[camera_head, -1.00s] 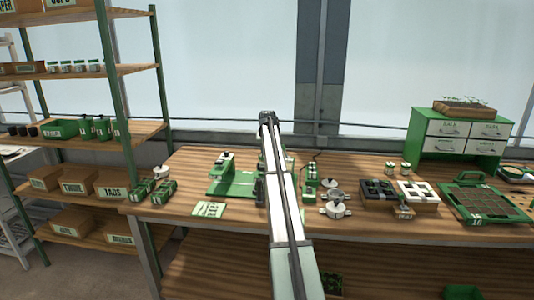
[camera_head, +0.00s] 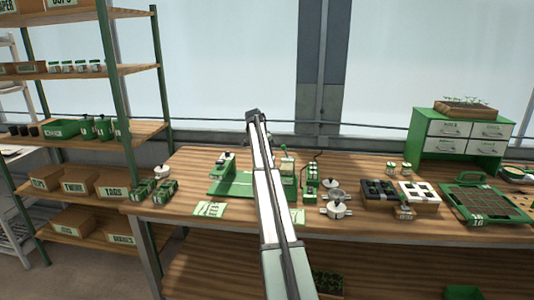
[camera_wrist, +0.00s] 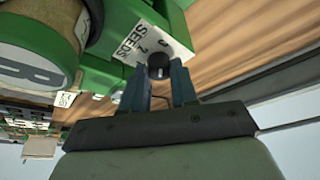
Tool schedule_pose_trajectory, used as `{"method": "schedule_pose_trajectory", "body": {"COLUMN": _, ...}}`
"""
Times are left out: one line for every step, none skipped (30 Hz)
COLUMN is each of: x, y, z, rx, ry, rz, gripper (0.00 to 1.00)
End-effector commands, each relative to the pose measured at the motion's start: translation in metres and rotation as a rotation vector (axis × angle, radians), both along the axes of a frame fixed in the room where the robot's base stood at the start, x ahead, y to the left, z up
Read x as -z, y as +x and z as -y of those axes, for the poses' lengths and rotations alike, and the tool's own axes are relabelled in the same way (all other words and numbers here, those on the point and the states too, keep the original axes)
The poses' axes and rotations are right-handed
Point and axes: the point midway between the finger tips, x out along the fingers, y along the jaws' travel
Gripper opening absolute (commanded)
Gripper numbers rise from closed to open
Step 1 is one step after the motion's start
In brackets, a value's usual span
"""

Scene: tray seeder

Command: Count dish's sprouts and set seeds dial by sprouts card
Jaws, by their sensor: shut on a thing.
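In the wrist view, my gripper (camera_wrist: 159,82) has its two dark fingers closed on a small dark round knob, the seeds dial (camera_wrist: 158,67). The dial sits on a white plate (camera_wrist: 150,38) that reads SEEDS and bears a 2 and another mark. This plate is on the green seeder (camera_wrist: 106,63). In the head view the seeder (camera_head: 225,186) stands on the bench, partly covered by my arm, and my gripper is hidden. A pale card (camera_head: 209,209) lies in front of it, its text too small to read. I cannot tell which dish holds the counted sprouts.
The wooden bench (camera_head: 370,226) holds white round pots (camera_head: 336,209), a black tray (camera_head: 379,190) and a green-framed tray (camera_head: 485,202) to the right. A drawer cabinet (camera_head: 459,147) stands at the back right. A shelf rack (camera_head: 84,132) is at the left.

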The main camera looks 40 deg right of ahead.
Motion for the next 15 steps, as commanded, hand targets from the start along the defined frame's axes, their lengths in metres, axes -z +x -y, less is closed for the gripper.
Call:
{"method": "schedule_pose_trajectory", "body": {"x": -0.0002, "y": 0.0016, "z": 0.0007, "rx": 0.030, "ry": -0.001, "rz": -0.001, "gripper": 0.00}}
{"method": "schedule_pose_trajectory", "body": {"x": -0.0002, "y": 0.0017, "z": 0.0007, "rx": 0.048, "ry": -0.001, "rz": 0.001, "gripper": 0.00}}
{"method": "schedule_pose_trajectory", "body": {"x": -0.0002, "y": 0.0017, "z": 0.0007, "rx": 0.070, "ry": 0.000, "rz": 0.000, "gripper": 0.00}}
{"method": "schedule_pose_trajectory", "body": {"x": 0.0000, "y": 0.0016, "z": 0.0007, "rx": 0.086, "ry": 0.000, "rz": 0.000, "gripper": 0.00}}
{"method": "schedule_pose_trajectory", "body": {"x": 0.0000, "y": 0.0015, "z": 0.0007, "rx": 0.101, "ry": 0.000, "rz": 0.000, "gripper": 0.00}}
{"method": "schedule_pose_trajectory", "body": {"x": -0.0001, "y": 0.0015, "z": 0.0008, "rx": 0.117, "ry": 0.000, "rz": 0.000, "gripper": 0.00}}
{"method": "schedule_pose_trajectory", "body": {"x": -0.0001, "y": 0.0015, "z": 0.0008, "rx": 0.129, "ry": -0.001, "rz": 0.000, "gripper": 0.00}}
{"method": "schedule_pose_trajectory", "body": {"x": -0.0001, "y": 0.0015, "z": 0.0009, "rx": 0.140, "ry": -0.001, "rz": 0.001, "gripper": 0.00}}
{"method": "schedule_pose_trajectory", "body": {"x": -0.0001, "y": 0.0015, "z": 0.0009, "rx": 0.152, "ry": -0.001, "rz": 0.001, "gripper": 0.00}}
{"method": "schedule_pose_trajectory", "body": {"x": -0.0001, "y": 0.0015, "z": 0.0009, "rx": 0.161, "ry": -0.001, "rz": 0.000, "gripper": 0.00}}
{"method": "schedule_pose_trajectory", "body": {"x": -0.0001, "y": 0.0014, "z": 0.0008, "rx": 0.169, "ry": 0.000, "rz": 0.001, "gripper": 0.00}}
{"method": "schedule_pose_trajectory", "body": {"x": 0.0000, "y": 0.0013, "z": 0.0007, "rx": 0.177, "ry": 0.000, "rz": 0.000, "gripper": 0.00}}
{"method": "schedule_pose_trajectory", "body": {"x": 0.0000, "y": 0.0012, "z": 0.0006, "rx": 0.182, "ry": 0.000, "rz": 0.000, "gripper": 0.00}}
{"method": "schedule_pose_trajectory", "body": {"x": 0.0000, "y": 0.0012, "z": 0.0006, "rx": 0.186, "ry": 0.000, "rz": 0.000, "gripper": 0.00}}
{"method": "schedule_pose_trajectory", "body": {"x": 0.0000, "y": 0.0011, "z": 0.0006, "rx": 0.191, "ry": 0.000, "rz": 0.000, "gripper": 0.00}}
